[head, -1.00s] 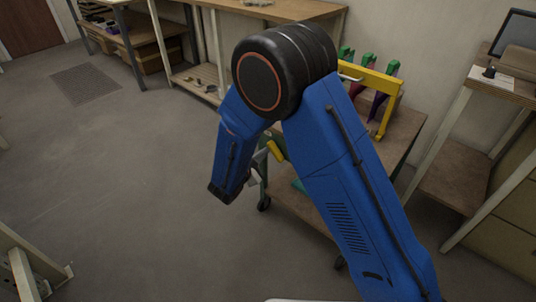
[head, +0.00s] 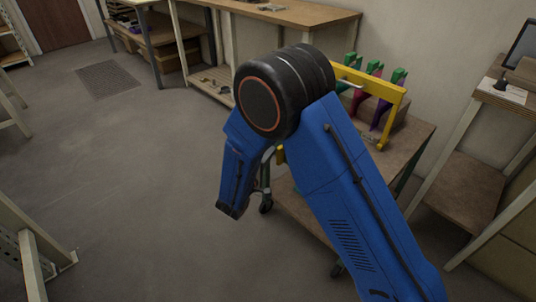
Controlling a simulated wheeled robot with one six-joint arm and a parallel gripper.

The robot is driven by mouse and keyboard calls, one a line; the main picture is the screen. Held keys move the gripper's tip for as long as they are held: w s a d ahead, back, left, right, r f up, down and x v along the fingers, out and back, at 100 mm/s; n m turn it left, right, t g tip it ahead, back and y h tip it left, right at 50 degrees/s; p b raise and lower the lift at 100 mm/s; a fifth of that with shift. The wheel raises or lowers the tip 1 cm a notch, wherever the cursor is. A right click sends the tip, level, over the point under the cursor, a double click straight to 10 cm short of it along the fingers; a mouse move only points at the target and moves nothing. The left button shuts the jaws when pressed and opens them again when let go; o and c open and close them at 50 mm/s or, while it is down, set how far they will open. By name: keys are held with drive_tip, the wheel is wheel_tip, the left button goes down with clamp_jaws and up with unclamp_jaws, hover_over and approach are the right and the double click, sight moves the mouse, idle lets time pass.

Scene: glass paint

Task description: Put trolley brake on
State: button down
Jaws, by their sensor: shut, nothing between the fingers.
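The trolley (head: 408,148) stands right of centre, with a brown top and a lower shelf (head: 297,212). My blue arm crosses in front and hides much of it. A dark caster (head: 266,206) shows at its left corner and another caster (head: 337,270) at its near side. I cannot tell which part is the brake. My forearm ends in a dark tip left of the trolley. My gripper's fingers do not show.
A yellow rack (head: 385,88) with several green-topped items stands on the trolley. A workbench (head: 285,14) runs along the back wall. A wooden side table (head: 459,187) stands at the right. A pale metal frame (head: 35,250) is at the lower left. The grey floor on the left is clear.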

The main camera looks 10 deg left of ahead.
drive_tip(key=shift+s+d+r+m, duration=0.15)
drive_tip(key=shift+s+d+m, duration=0.3)
drive_tip(key=shift+d+m, duration=0.15)
drive_tip(key=shift+s+d, duration=0.15)
idle(0.4)
drive_tip(key=w+a+r, duration=0.1)
drive_tip(key=w+a, duration=0.1)
drive_tip(key=a, duration=0.1)
drive_tip(key=v, duration=0.9)
drive_tip(key=shift+s+a+f, duration=0.2)
drive_tip(key=shift+a+f, duration=0.1)
drive_tip(key=shift+s, duration=0.1)
